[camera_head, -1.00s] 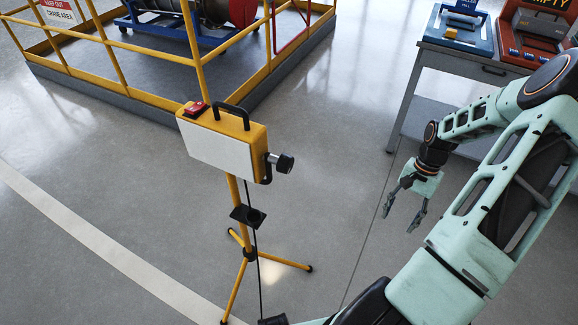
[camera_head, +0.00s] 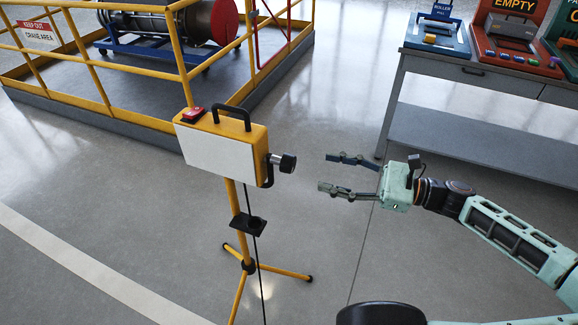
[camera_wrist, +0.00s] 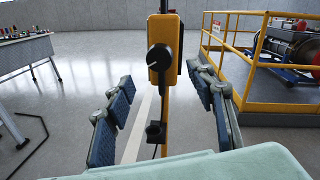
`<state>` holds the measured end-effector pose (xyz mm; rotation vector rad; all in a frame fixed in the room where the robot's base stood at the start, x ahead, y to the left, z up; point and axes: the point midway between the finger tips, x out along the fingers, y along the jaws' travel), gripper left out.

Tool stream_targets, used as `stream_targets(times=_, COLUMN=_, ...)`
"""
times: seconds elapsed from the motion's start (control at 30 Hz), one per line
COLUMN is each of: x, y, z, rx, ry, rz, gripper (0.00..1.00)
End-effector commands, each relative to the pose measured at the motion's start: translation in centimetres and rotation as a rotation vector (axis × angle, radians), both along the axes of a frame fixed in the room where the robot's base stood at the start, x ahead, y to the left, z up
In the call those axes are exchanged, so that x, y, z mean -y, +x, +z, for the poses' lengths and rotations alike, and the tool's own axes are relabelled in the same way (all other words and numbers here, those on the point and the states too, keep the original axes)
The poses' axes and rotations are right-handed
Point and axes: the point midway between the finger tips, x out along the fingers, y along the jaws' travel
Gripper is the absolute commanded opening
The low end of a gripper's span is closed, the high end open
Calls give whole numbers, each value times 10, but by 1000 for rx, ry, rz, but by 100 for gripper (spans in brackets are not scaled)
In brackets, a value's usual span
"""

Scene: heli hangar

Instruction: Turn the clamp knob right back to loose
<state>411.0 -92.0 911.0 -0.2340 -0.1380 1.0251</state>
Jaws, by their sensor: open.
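The clamp knob (camera_head: 288,163) is a black cylinder on a silver shaft, sticking out of the right side of a yellow box-shaped lamp (camera_head: 258,140) with a white front panel. The lamp stands on a yellow tripod (camera_head: 238,225). In the wrist view the knob (camera_wrist: 160,57) is seen end-on with a pale mark on it, in front of the yellow housing. My gripper (camera_head: 325,173) is open and empty to the right of the knob, pointing at it, with a gap between. In the wrist view its fingers (camera_wrist: 167,105) lie on either side, below the knob's level.
A yellow railing (camera_head: 90,65) encloses a platform at the back left. A grey workbench (camera_head: 460,72) with coloured trays stands at the back right. A black cable (camera_head: 259,250) hangs beside the tripod. The floor between gripper and lamp is clear.

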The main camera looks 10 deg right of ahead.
Motion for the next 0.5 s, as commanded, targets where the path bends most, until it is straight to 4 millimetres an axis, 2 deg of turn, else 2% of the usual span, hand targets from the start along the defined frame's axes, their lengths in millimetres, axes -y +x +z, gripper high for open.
stream_targets(times=0.5, x=-76, y=44, z=-1, rx=0, ry=-3, rz=6, gripper=50)
